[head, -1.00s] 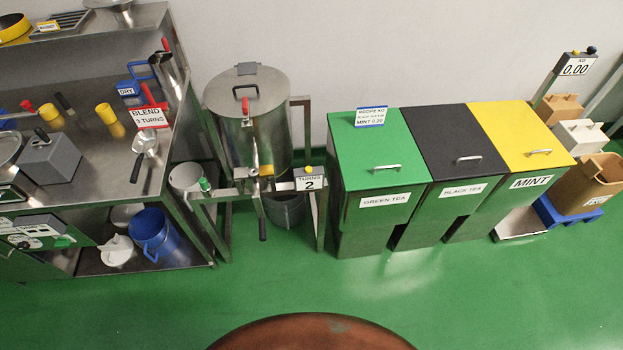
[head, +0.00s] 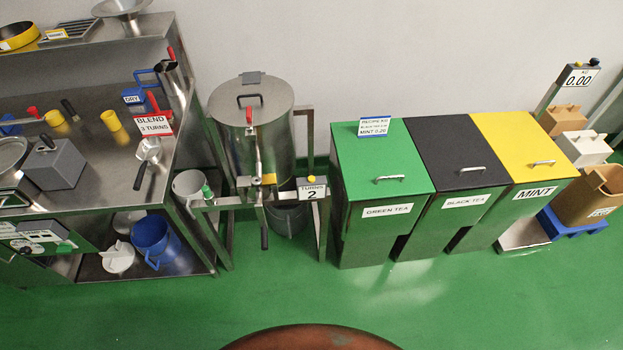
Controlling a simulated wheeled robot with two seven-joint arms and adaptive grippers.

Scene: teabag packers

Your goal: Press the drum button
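The steel drum (head: 258,130) stands in a metal frame left of the bins, with its lid on. The lid has a black handle (head: 250,97). A small sign reading TURNS 2 (head: 311,192) is on the frame's right side, with a yellow button (head: 311,179) on top. A green knob or button (head: 207,191) sits on the frame's left side. I cannot tell from its look which one is named the drum button. A crank handle (head: 264,238) hangs down at the front. Neither of my grippers is in view.
A steel bench (head: 95,190) with tools and a BLEND 3 TURNS sign (head: 154,125) stands at left. Green (head: 375,160), black (head: 452,150) and yellow (head: 515,140) lidded bins stand right of the drum. The green floor (head: 420,300) in front is clear.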

